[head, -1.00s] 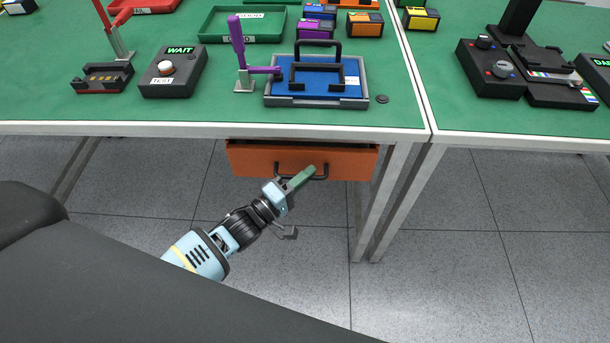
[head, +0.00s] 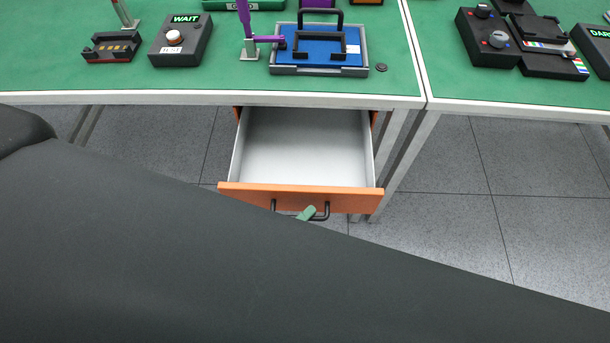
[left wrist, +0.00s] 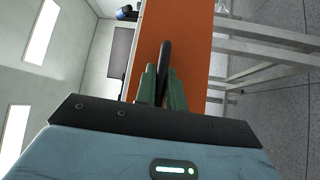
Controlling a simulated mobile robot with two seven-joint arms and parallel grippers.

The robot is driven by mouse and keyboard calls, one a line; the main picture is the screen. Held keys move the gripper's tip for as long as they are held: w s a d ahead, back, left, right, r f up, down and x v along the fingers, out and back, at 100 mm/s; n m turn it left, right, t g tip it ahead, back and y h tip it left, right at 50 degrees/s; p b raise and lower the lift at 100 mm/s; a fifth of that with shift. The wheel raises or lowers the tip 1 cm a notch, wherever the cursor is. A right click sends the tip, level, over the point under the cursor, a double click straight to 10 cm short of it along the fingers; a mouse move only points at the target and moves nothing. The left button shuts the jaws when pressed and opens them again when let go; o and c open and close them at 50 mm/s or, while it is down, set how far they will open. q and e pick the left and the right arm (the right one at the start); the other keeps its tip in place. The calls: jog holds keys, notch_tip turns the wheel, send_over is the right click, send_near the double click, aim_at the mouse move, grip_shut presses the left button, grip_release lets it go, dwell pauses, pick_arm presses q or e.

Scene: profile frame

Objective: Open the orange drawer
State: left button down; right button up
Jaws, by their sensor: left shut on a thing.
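The orange drawer (head: 330,198) hangs under the green-topped table and is pulled well out. Its pale inside (head: 305,150) shows and looks empty. A black bar handle (head: 322,213) is on its front. In the left wrist view the green fingers (left wrist: 162,88) of my left gripper are shut on the black handle (left wrist: 165,60), in front of the orange drawer front (left wrist: 190,50). My right gripper is not in view.
On the table (head: 230,80) stand a box with a WAIT display (head: 182,42), a small black holder (head: 110,47), a purple lever (head: 248,30) and a blue fixture with a black handle (head: 318,48). A table leg (head: 395,150) stands right of the drawer.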

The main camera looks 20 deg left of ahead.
pick_arm(q)
jog(key=s+d, duration=0.3)
jog(key=s, duration=0.8)
jog(key=shift+s+d, duration=0.15)
jog(key=shift+s, duration=0.2)
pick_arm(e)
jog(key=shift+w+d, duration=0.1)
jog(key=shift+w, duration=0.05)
